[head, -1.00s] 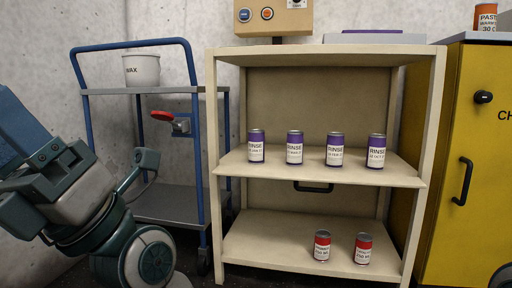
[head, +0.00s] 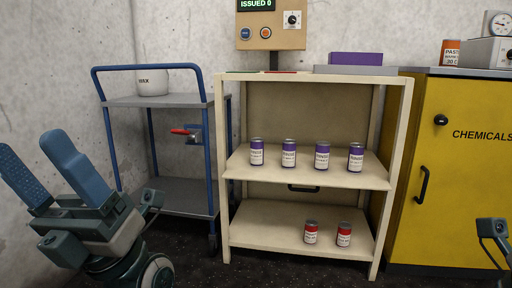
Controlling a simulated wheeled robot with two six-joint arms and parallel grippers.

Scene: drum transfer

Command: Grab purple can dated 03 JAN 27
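Several purple cans with white labels stand in a row on the middle shelf of a cream rack: a leftmost can (head: 257,152), a second can (head: 288,154), a third can (head: 322,156) and a rightmost can (head: 355,158). The small print on their labels is too blurred to read, so I cannot tell which is dated 03 JAN 27. My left gripper (head: 30,145) is at the far left, its two blue fingers apart and empty, well away from the cans. Only a small part of my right arm shows at the right edge; its fingers are out of view.
The cream rack (head: 232,208) also holds two red cans (head: 327,233) on its lower shelf. A blue-framed trolley (head: 172,101) with a white pot (head: 152,82) stands left. A yellow chemicals cabinet (head: 465,180) stands right. A control box (head: 271,25) reads "ISSUED 0".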

